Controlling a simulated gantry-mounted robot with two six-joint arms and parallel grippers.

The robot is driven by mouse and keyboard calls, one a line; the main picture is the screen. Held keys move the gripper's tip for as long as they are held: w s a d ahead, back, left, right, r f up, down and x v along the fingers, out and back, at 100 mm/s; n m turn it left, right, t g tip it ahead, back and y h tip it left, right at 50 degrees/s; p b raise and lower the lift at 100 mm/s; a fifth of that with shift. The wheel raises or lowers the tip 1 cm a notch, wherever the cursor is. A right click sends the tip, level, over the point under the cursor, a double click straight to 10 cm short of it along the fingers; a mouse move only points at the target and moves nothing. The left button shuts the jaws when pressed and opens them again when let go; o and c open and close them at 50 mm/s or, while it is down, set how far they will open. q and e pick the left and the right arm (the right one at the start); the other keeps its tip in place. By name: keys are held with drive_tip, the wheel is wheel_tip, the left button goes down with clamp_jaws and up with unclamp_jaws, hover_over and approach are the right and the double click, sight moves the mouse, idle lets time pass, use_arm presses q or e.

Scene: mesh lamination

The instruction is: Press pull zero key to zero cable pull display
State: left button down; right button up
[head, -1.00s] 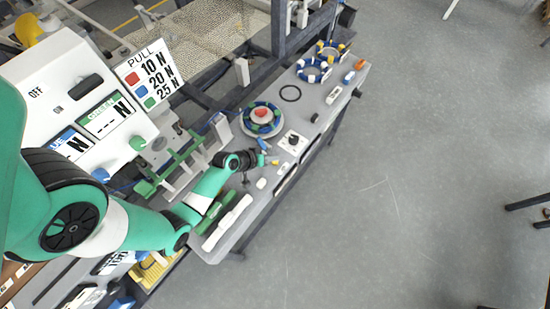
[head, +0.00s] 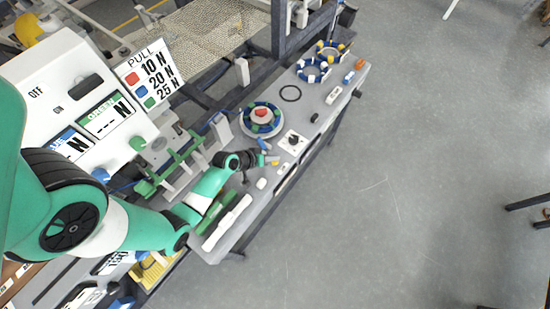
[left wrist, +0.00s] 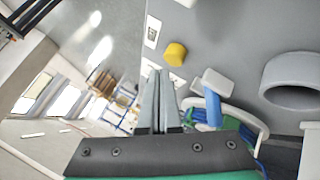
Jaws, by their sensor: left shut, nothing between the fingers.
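The white display box (head: 50,103) at the left of the head view carries a green-headed display (head: 108,114) reading "--- N" and a blue-headed display (head: 72,143), partly hidden by my arm. My left gripper (head: 268,157) is over the grey bench, shut and empty. In the left wrist view its fingertips (left wrist: 160,72) are together, close in the picture to a small yellow round piece (left wrist: 175,54). I cannot tell whether they touch it. I cannot make out a label for the pull zero key. My right gripper is not in view.
A ring coil (head: 262,119), a white plate with a black knob (head: 293,141) and two more coils lie along the bench (head: 318,108). A sign (head: 151,75) lists pull values in N. A blue-and-white piece (left wrist: 213,105) is right of the fingers. Open floor lies right.

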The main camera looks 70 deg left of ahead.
sight(273, 163)
use_arm(q)
drive_tip(key=shift+f, duration=0.1)
idle(0.7)
drive_tip(key=shift+f+b, duration=0.3)
drive_tip(key=shift+b, duration=0.05)
drive_tip(key=shift+f+b, duration=0.45)
drive_tip(key=shift+f, duration=0.1)
idle(0.6)
drive_tip(key=shift+r+p, duration=0.95)
drive_tip(key=shift+p, duration=0.05)
drive_tip(key=shift+r, duration=0.1)
wheel_tip(273, 163, up, 5)
drive_tip(key=p, duration=0.5)
idle(0.6)
